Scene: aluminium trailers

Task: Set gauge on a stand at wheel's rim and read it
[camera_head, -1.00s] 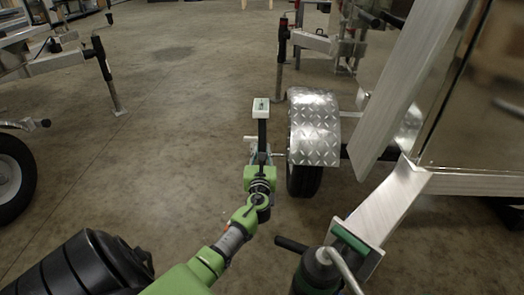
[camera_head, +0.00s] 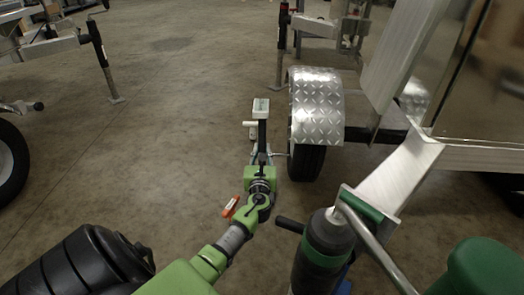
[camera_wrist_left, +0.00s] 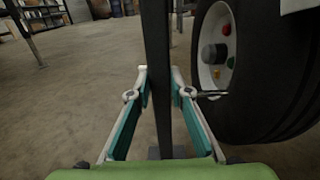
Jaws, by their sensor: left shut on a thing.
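My left gripper (camera_head: 262,157) is shut on a dark upright post (camera_head: 262,134), the stand. A pale, box-like head (camera_head: 261,107) tops the post, with a small white cylinder (camera_head: 249,124) on its left; which part is the gauge is unclear. In the left wrist view the gripper (camera_wrist_left: 160,88) has its teal fingers on both sides of the post (camera_wrist_left: 157,45). The wheel (camera_head: 306,162) is just right of the gripper. Its pale rim (camera_wrist_left: 216,50) shows in the left wrist view. A thin rod (camera_wrist_left: 212,95) points toward the wheel; contact is unclear.
A tread-plate fender (camera_head: 316,105) covers the wheel's top. The trailer's aluminium drawbar (camera_head: 400,175) and a dark cylinder with a handle (camera_head: 327,245) stand at the right. Another trailer's wheel (camera_head: 10,165) is at far left.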

